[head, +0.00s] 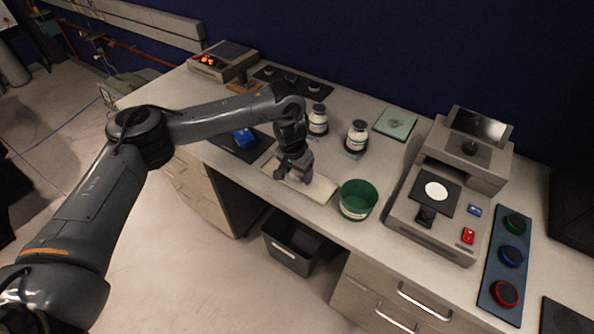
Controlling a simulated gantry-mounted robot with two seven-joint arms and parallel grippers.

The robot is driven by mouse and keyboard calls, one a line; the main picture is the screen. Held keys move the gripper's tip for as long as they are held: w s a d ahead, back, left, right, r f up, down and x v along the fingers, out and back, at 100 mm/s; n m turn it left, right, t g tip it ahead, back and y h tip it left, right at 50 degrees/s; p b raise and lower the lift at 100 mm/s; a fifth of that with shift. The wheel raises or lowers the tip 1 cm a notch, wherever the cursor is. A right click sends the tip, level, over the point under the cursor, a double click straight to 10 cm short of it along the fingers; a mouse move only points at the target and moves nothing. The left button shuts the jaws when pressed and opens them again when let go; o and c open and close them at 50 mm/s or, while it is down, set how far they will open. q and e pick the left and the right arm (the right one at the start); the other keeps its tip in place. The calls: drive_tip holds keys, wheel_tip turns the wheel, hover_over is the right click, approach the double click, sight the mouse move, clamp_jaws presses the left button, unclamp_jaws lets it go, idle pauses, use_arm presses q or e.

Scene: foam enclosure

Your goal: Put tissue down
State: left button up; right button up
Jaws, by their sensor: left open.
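My left gripper (293,176) is open and points down over a pale, flat rectangular tray or pad (322,190) near the front edge of the bench. The gripper covers the middle of this pale piece. I cannot make out a separate tissue; a tissue on the pale piece would be hard to tell from it or hidden by the fingers. I cannot tell whether the fingertips touch the surface. My right gripper is not in view.
A green tub (357,199) stands just right of the pale piece. Two white bottles (318,120) (356,137) stand behind. A grey machine (437,205) and a button panel (504,262) are at right. A dark bin (288,246) sits below the bench edge.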

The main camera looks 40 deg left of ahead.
use_arm(q)
drive_tip(key=shift+r, duration=0.2)
wheel_tip(320, 180, up, 12)
drive_tip(key=s+p, duration=0.1)
drive_tip(key=p, duration=0.3)
drive_tip(key=shift+s+p, duration=0.4)
drive_tip(key=shift+d, duration=0.1)
